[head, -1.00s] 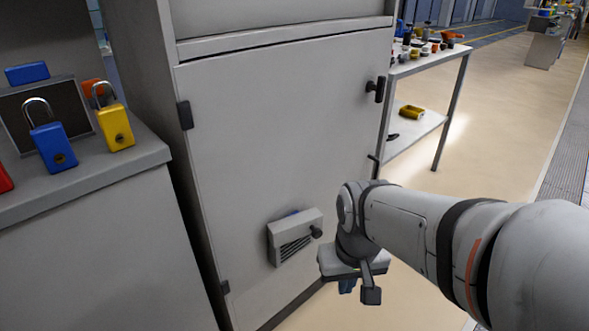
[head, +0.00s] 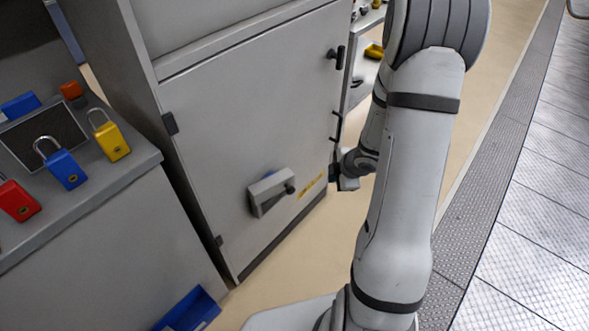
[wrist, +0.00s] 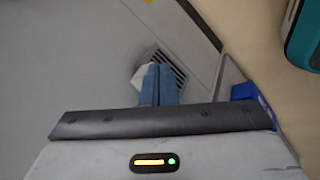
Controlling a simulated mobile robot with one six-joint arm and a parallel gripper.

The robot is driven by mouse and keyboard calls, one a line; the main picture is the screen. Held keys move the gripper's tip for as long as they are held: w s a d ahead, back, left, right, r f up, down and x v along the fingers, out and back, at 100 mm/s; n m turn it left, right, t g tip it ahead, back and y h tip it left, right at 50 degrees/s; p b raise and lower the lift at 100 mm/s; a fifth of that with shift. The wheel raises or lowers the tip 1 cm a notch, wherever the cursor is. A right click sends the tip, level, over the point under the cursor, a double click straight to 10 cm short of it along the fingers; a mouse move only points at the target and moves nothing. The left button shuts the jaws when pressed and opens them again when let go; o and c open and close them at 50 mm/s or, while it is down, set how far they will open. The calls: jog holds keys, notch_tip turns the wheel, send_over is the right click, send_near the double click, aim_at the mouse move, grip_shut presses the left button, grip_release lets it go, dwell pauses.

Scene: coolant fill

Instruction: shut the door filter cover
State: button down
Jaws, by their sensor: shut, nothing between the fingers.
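A bench at left carries red, blue and yellow padlocks (head: 110,138). A blue bin (head: 190,310) lies on the floor below it. The door has a dark handle (head: 337,53) at its upper right. A yellow label (head: 310,186) sits right of the cover. Floor right of the cabinet is open.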

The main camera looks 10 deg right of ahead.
aim_at(275, 190)
jog(key=s+a+n+g+y+p, duration=0.1)
jog(key=s+a+n+y+p, duration=0.2)
jog(key=y, duration=0.1)
jog(key=w+r+b+x, duration=0.1)
jog(key=w+b+x, duration=0.1)
jog(key=x, duration=1)
jog(key=shift+a+f+n+b, duration=0.15)
jog(key=shift+a+n+b, duration=0.3)
jog(key=shift+b, duration=0.15)
jog(key=shift+w, duration=0.1)
